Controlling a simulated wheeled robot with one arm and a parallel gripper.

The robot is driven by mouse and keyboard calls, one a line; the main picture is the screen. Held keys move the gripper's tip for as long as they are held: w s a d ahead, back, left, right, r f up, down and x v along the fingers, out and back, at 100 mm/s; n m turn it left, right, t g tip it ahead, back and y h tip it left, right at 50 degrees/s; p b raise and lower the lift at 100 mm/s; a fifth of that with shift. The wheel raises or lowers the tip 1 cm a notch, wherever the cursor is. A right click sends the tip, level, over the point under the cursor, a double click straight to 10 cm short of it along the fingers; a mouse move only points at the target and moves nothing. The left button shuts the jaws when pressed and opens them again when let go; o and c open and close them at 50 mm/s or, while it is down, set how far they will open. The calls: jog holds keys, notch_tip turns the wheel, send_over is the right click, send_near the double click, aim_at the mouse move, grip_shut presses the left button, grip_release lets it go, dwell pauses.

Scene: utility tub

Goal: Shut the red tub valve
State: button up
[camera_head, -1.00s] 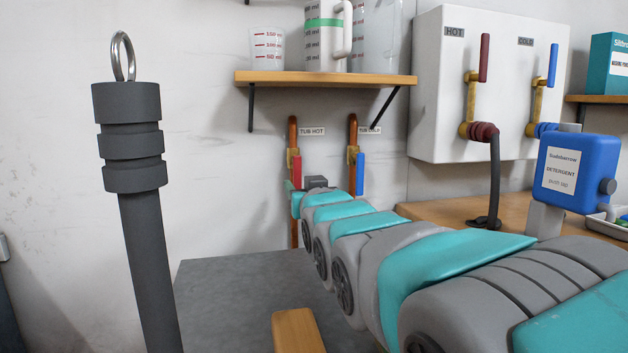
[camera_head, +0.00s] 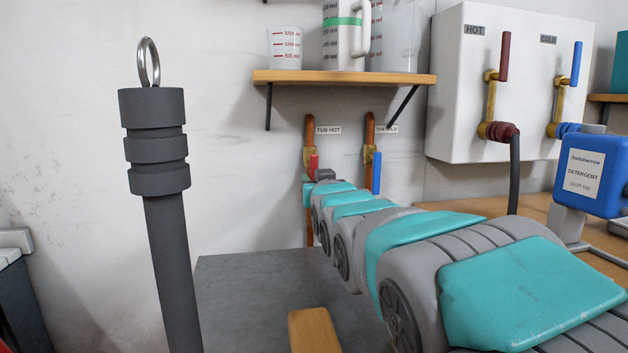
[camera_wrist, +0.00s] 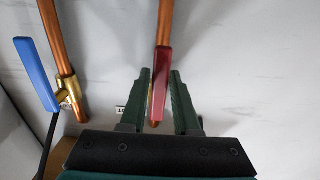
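The red tub valve handle (camera_head: 314,163) hangs in line with the left copper pipe, under the TUB HOT label. In the wrist view the red handle (camera_wrist: 163,78) lies along its copper pipe. The dark green fingers of my gripper (camera_wrist: 160,76) stand apart, one on each side of the handle, with a narrow gap between them. I cannot tell whether either finger touches it. In the head view my arm reaches to the valve and covers the handle's lower part. The gripper fingers are mostly hidden there.
The blue TUB COLD handle (camera_head: 376,172) hangs just right of the red one and also shows in the wrist view (camera_wrist: 37,75). A wooden shelf (camera_head: 345,77) with measuring jugs is above. A white panel (camera_head: 455,120) with hot and cold levers is at right.

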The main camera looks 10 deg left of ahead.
grip_shut()
dwell(1.0)
